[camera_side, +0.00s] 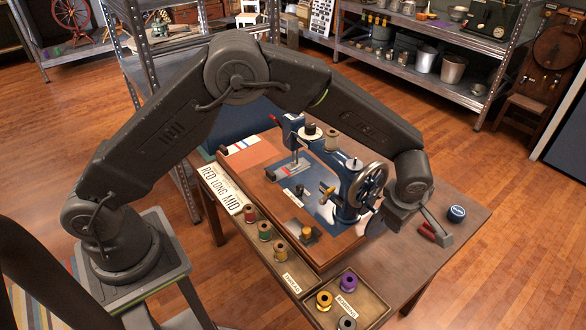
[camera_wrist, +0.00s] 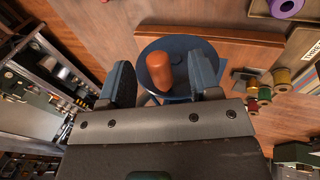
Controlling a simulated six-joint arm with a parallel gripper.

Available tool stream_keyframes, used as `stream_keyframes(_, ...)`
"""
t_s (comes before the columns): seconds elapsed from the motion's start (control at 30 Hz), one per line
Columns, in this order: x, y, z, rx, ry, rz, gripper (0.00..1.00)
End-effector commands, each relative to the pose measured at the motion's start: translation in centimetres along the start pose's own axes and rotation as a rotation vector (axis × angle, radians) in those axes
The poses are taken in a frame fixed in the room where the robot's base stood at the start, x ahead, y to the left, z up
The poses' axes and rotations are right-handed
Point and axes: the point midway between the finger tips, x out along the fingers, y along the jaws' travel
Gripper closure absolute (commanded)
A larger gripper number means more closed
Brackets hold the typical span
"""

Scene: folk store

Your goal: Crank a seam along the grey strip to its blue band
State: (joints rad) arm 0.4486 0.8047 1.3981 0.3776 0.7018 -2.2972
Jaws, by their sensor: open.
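A blue sewing machine (camera_side: 322,160) stands on a wooden base on the table. Its spoked handwheel (camera_side: 371,187) faces my gripper (camera_side: 384,214). In the wrist view, my gripper (camera_wrist: 161,70) is open, with one finger on each side of the orange-brown crank handle (camera_wrist: 158,72). Gaps show between the handle and both fingers. The handle sticks out from the dark blue wheel (camera_wrist: 183,52).
A tray (camera_side: 262,262) of thread spools and a bobbin box (camera_side: 372,300) line the table's front. A lettered sign (camera_side: 222,190) lies at left. Loaded shelves stand behind.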

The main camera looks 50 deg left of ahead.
Motion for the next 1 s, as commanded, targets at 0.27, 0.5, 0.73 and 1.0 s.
stream_keyframes(0.27,-0.6,0.1,0.0,0.000,-0.001,0.002,0.43)
stream_keyframes(0.5,-2.5,0.1,0.0,0.000,0.000,0.001,0.43)
stream_keyframes(0.73,-4.2,0.0,0.0,0.001,0.000,0.001,0.43)
stream_keyframes(1.0,-6.3,0.0,0.0,0.000,-0.001,0.001,0.43)
